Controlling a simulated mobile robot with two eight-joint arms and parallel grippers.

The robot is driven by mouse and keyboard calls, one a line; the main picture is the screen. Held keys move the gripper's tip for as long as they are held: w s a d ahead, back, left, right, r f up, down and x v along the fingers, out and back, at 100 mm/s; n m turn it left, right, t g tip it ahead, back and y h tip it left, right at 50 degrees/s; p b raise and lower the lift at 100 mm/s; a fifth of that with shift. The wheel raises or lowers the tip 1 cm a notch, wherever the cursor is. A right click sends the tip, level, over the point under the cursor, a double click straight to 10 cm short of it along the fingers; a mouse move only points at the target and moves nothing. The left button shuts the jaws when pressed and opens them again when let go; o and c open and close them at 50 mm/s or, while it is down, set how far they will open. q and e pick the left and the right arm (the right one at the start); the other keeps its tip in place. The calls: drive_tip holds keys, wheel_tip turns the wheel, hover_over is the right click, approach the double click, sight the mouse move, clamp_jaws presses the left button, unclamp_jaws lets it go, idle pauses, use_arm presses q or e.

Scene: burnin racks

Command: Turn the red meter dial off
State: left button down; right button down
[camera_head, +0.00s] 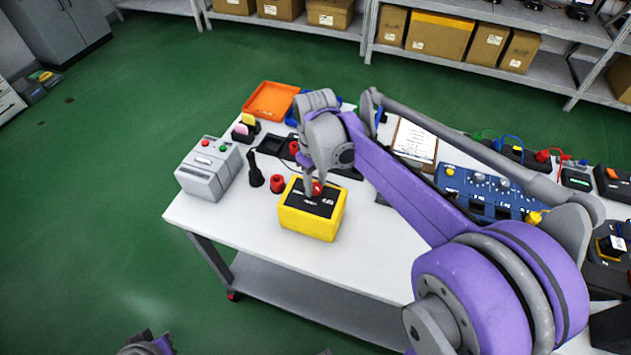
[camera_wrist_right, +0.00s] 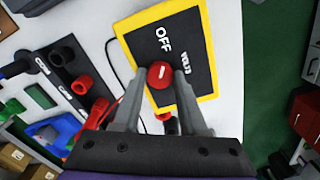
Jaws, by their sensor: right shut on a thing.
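The yellow meter (camera_head: 312,222) with a black face sits near the table's front edge. In the right wrist view the meter (camera_wrist_right: 204,90) shows the white words OFF and VOLTS on its face. Its round red dial (camera_wrist_right: 160,74) has a short white mark; the OFF word lies above it in that view. The dial also shows in the head view (camera_head: 318,188). My right gripper (camera_wrist_right: 158,78) is shut on the dial, one finger on each side. A grey and purple part of my left arm (camera_head: 148,346) shows at the bottom edge; its fingers are not clear.
A grey box with buttons (camera_head: 210,168) stands left of the meter. A black upright object (camera_head: 255,170) and a red cylinder (camera_head: 277,184) stand between them. An orange tray (camera_head: 270,100) and a blue panel (camera_head: 480,192) are farther back and right. The front left table top is clear.

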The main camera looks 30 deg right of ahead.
sight(315, 187)
drive_tip(key=shift+n, duration=0.4)
drive_tip(key=shift+c, duration=2.2)
unclamp_jaws()
drive_tip(key=shift+r, duration=0.1)
wheel_tip(315, 187, up, 11)
drive_tip(key=shift+p, duration=0.4)
